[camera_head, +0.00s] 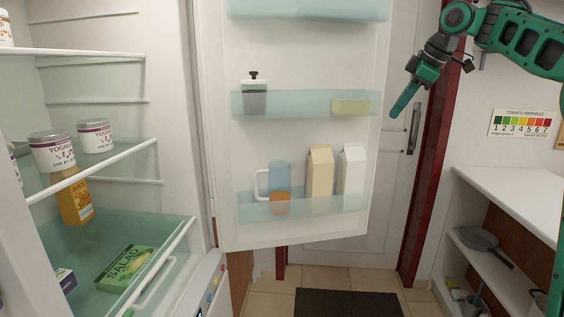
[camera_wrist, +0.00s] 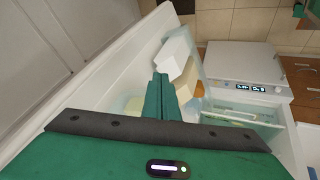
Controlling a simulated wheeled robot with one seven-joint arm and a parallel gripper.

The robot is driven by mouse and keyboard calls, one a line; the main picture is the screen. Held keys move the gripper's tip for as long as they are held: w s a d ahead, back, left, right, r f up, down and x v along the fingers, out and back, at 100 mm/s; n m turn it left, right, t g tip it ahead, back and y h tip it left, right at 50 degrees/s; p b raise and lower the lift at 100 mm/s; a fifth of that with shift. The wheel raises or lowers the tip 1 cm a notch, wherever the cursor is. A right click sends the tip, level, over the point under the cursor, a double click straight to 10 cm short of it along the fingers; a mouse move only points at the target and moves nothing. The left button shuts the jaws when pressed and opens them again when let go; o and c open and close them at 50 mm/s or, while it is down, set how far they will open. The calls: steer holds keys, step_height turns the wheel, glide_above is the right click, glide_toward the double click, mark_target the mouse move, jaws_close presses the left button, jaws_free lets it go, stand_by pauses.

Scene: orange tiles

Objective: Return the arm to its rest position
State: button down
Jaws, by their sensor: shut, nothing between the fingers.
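My arm reaches in from the upper right in the head view. My gripper (camera_head: 395,112) is green, points down and to the left, and is shut with nothing in it. It shows in front of the white door at the back, just right of the open fridge door (camera_head: 300,60). In the wrist view my gripper (camera_wrist: 160,76) has its green fingers together. Beyond the fingertips lie the fridge door's shelf and a white carton (camera_wrist: 175,52).
The fridge (camera_head: 110,160) stands open at left with yoghurt tubs (camera_head: 52,152), a juice carton (camera_head: 75,201) and a salad box (camera_head: 124,266). The door racks hold cartons (camera_head: 320,178) and a jug (camera_head: 279,186). A white shelf unit (camera_head: 510,200) stands at right. A dark mat (camera_head: 345,303) lies on the floor.

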steer(key=s+d+f+m+g+h, duration=0.1)
steer(key=s+f+m, duration=0.5)
steer(key=s+f, duration=0.4)
steer(key=s+d+f+m+g+h, duration=0.1)
steer(key=s+f+m, duration=0.6)
steer(key=s, duration=1.5)
steer(key=s+d+f+m+g, duration=0.2)
steer(key=s+f+m, duration=0.4)
steer(key=s+f, duration=0.9)
steer(key=shift+s+d+g+h, duration=0.3)
steer(key=shift+s+g+h, duration=0.1)
steer(key=shift+g, duration=0.3)
